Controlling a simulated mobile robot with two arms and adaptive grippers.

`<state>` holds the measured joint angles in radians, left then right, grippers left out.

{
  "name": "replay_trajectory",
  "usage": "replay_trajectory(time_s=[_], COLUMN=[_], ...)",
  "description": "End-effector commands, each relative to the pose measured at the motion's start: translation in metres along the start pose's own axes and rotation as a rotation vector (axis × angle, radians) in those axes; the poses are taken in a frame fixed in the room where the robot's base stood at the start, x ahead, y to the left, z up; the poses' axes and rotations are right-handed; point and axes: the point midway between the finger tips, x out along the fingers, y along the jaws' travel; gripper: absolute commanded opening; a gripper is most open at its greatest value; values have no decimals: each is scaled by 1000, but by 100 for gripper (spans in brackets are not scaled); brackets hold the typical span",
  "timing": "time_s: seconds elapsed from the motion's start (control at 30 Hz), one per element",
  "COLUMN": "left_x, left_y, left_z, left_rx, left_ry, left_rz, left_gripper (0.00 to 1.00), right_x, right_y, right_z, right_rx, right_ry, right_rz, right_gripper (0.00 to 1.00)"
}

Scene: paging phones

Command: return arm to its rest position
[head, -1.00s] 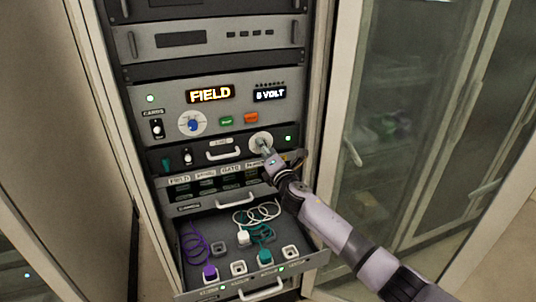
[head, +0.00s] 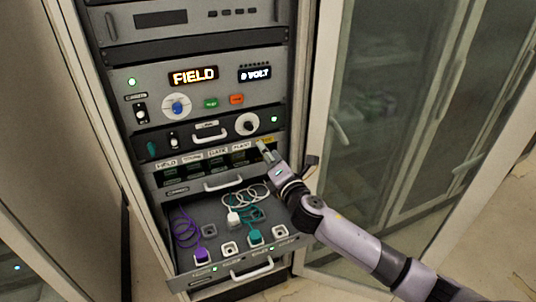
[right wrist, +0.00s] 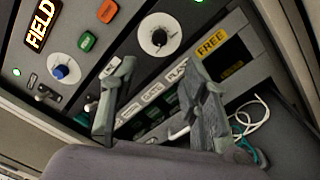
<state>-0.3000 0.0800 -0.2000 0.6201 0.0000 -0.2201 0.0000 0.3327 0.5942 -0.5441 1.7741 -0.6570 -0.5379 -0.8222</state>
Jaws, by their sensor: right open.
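My right gripper (head: 266,150) is in front of the rack, just below the black-centred round knob (head: 247,124) on the drawer panel. In the right wrist view its two fingers (right wrist: 160,105) stand apart with nothing between them. The knob (right wrist: 158,38) shows beyond the fingertips and is apart from them. The labelled card row (head: 205,158) lies behind and left of the gripper. My left gripper is not in view.
An open drawer (head: 190,278) below holds a purple cable (head: 186,228), a white plug (head: 234,217) and a teal plug (head: 255,236). A blue knob (head: 178,107) and lit displays are above. A glass cabinet (head: 400,110) stands at the right.

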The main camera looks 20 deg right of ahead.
Motion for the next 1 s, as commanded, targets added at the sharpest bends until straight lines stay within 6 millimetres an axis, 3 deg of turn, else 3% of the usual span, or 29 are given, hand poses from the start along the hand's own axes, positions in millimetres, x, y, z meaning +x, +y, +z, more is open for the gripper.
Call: replay_trajectory(time_s=[0.43,0.57,0.67,0.83,1.0], left_x=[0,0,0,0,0], left_y=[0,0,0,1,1], left_z=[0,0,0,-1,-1], left_rx=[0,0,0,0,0], left_ry=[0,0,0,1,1], left_rz=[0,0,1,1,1], left_gripper=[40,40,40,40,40], right_x=[-1,-20,-56,-154,-244], right_y=[-1,-16,-44,-102,-133], right_z=[-1,-15,-36,-77,-105], right_rx=[12,164,423,954,1294], right_ry=[0,-10,-41,-168,-321], right_rz=[-5,-77,-218,-576,-874], right_gripper=[42,42,42,42,42])
